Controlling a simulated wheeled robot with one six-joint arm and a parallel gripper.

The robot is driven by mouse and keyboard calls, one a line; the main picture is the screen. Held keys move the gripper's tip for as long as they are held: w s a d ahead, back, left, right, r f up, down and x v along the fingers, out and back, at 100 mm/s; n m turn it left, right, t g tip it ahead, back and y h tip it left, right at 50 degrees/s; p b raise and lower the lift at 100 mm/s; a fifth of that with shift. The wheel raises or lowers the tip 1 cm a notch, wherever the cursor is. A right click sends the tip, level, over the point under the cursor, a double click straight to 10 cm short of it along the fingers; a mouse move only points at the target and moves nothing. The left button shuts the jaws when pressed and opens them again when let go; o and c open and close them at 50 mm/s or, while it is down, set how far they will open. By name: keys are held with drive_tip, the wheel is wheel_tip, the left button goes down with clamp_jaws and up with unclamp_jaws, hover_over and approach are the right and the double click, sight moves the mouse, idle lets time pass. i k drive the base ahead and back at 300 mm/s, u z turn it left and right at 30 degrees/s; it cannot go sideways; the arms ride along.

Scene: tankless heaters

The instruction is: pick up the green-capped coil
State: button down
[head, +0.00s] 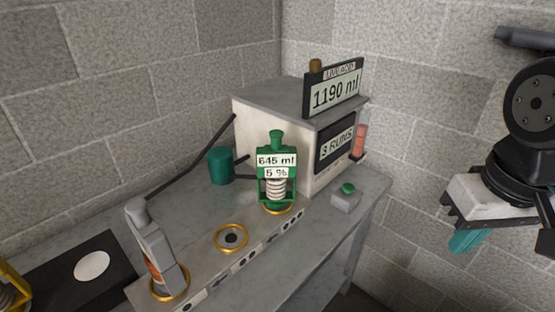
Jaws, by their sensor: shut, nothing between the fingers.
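The green-capped coil (276,188) stands upright on the bench, in the middle of the view. It has a green cap and frame around a pale coil, with labels reading "645 ml" and "5 %". A gold ring (267,211) shows at its foot. My gripper (467,241) is at the far right, well apart from the coil, with its teal fingers pointing down. The fingers are shut and empty.
A white box (272,107) with displays stands behind the coil. A grey bottle (150,245) stands on a gold ring at front left; the middle ring (231,237) is empty. A small green-buttoned box (346,198) sits right. Brick walls (150,80) close the back.

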sight(276, 161)
drive_tip(key=z, duration=1.5)
drive_tip(key=k, duration=1.25)
drive_tip(key=u, duration=2)
